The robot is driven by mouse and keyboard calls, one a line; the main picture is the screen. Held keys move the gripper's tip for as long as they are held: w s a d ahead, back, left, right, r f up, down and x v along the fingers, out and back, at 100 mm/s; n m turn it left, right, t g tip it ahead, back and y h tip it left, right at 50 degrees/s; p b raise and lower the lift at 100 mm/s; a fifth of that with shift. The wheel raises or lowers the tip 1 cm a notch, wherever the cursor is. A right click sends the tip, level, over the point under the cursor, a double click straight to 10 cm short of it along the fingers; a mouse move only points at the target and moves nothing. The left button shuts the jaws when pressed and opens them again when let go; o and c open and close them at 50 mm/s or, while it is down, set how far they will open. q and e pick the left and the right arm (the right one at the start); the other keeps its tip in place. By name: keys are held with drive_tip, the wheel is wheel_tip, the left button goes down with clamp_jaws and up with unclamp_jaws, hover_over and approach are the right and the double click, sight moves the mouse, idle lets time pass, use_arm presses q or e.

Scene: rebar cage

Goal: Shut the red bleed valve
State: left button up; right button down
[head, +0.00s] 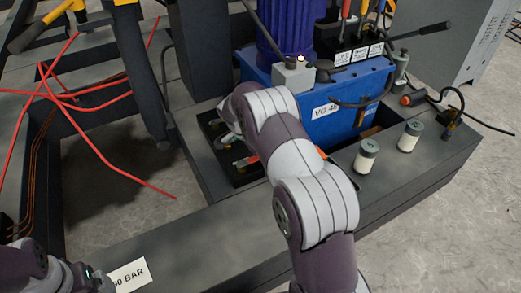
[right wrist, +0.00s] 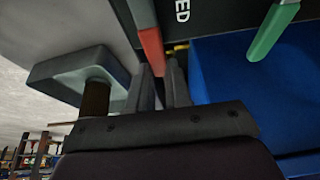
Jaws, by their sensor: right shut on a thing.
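The red bleed valve shows in the right wrist view as a red lever (right wrist: 150,45) beside a black plate whose label reads "ED". My right gripper (right wrist: 161,78) is shut on the lower end of this lever, which lies between its fingers. In the head view a small bit of red (head: 249,159) shows beside my right arm, over the black tray; the arm hides most of the valve and the gripper. My left gripper (head: 92,276) is at the lower left corner of the head view, far from the valve; its fingers are unclear.
A green lever (right wrist: 273,30) is right of the red one. A blue pump unit (head: 345,98) with levers stands behind. Two white-bodied jars (head: 367,157) (head: 410,136) stand on the right beam. A "BAR" card (head: 130,275) lies in front. Red bars (head: 92,145) fill the left.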

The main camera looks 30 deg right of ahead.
sight(247, 162)
drive_tip(key=c, duration=1)
unclamp_jaws()
drive_tip(key=shift+c, duration=0.2)
drive_tip(key=p+v, duration=0.8)
drive_tip(key=v, duration=0.4)
drive_tip(key=shift+a+r, duration=0.15)
drive_tip(key=shift+r, duration=0.2)
